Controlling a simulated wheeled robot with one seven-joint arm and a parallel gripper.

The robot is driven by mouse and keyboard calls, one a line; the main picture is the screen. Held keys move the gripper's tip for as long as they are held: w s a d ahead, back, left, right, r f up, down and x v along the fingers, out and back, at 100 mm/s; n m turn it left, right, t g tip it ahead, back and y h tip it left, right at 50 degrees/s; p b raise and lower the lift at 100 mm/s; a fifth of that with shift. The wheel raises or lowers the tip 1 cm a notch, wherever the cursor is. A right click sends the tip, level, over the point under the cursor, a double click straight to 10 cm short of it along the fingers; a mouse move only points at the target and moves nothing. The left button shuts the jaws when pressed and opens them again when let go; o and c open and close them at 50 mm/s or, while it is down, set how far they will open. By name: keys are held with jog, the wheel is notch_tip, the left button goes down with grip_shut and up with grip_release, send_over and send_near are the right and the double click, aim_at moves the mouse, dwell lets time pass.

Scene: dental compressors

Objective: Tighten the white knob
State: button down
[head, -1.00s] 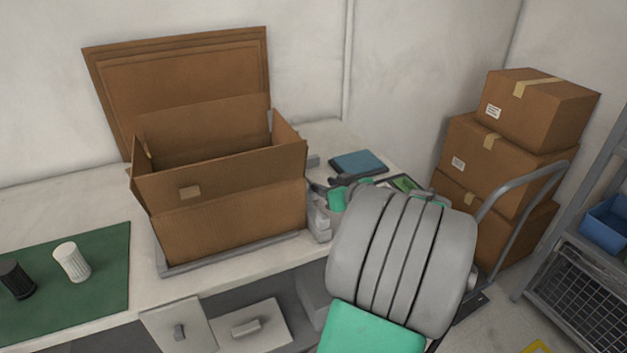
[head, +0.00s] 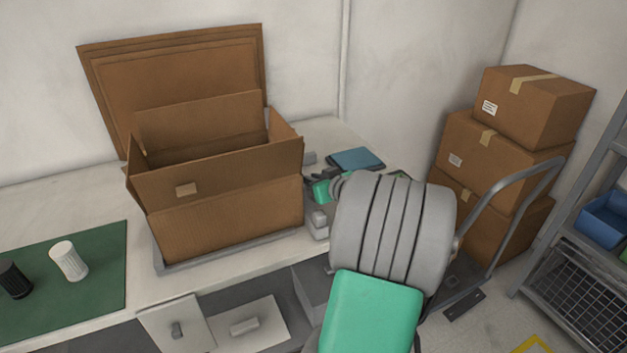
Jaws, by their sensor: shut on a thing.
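A white ribbed knob (head: 69,260) stands on the green mat (head: 105,245) at the left of the bench, beside a similar black knob (head: 14,279). My gripper (head: 318,181) is only partly seen, small and dark in front of a green wrist part, over the bench to the right of the open box. It is far to the right of this white knob. My own large grey and green arm covers much of that area. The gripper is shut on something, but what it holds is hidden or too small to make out.
An open cardboard box (head: 225,215) stands on a grey tray mid-bench, with flat cardboard (head: 190,75) leaning behind. A blue flat item (head: 356,159) lies at the bench's right end. Stacked boxes (head: 505,150) on a hand truck and a shelf rack (head: 575,265) stand at right.

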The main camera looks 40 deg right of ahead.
dwell(0.4)
jog(key=shift+a+m+h, duration=0.25)
jog(key=shift+m+h, duration=0.25)
jog(key=shift+d+g+h, duration=0.1)
jog(key=shift+g+h, duration=0.2)
jog(key=c, duration=1.4)
grip_release()
jog(key=v, duration=0.7)
jog(key=shift+s+r, duration=0.15)
jog(key=shift+s, duration=0.2)
